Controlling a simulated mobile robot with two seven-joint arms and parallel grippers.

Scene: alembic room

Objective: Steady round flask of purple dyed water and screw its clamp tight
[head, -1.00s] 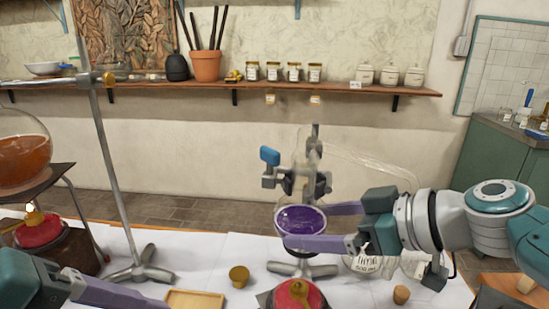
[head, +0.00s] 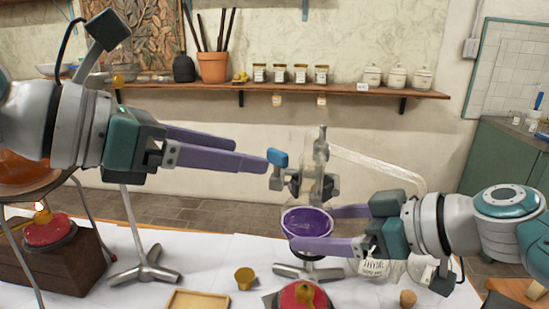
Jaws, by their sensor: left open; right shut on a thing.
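The round flask of purple dyed water (head: 307,222) stands at the middle of the table in the head view, above a red burner (head: 302,296). My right gripper (head: 312,228) is shut on the flask, with one purple finger on its near side and one on its far side. The clamp (head: 303,183) is behind and above the flask and has a blue screw knob (head: 277,158). My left gripper (head: 262,163) is open, its fingertips just left of the blue knob; whether they touch it is unclear.
A metal stand (head: 145,268), a brass cup (head: 244,278), a wooden tray (head: 198,300) and a cork (head: 407,298) are on the table. A lit red burner (head: 48,230) is at left.

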